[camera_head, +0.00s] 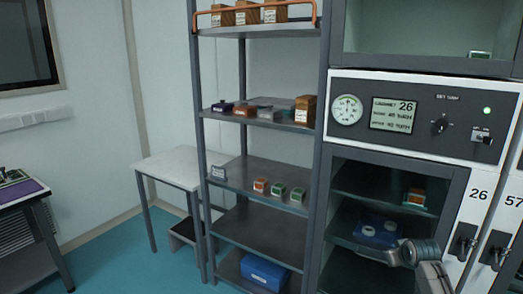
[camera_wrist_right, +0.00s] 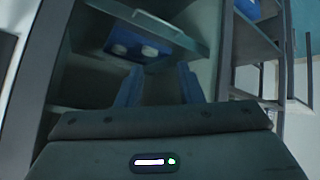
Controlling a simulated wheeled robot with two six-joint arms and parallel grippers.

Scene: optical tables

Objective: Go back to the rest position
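My right arm (camera_head: 415,252) comes in at the lower right of the head view, in front of the dark cabinet (camera_head: 340,150) numbered 26. My right gripper (camera_wrist_right: 160,85) shows in the right wrist view. Its two bluish fingers stand apart with nothing seen between them. Beyond the fingertips, a blue holder (camera_wrist_right: 145,42) with two round white pieces lies on a cabinet shelf. It also shows in the head view (camera_head: 366,241), left of my arm. My left gripper is in neither view.
An open rack (camera_head: 212,170) left of the cabinet holds small boxes and a blue bin (camera_head: 264,271). A white side table (camera_head: 170,165) and a dark bench (camera_head: 30,215) stand farther left. Teal floor (camera_head: 110,262) is clear between them. The cabinet's upper shelf holds an orange-and-green box (camera_head: 415,198).

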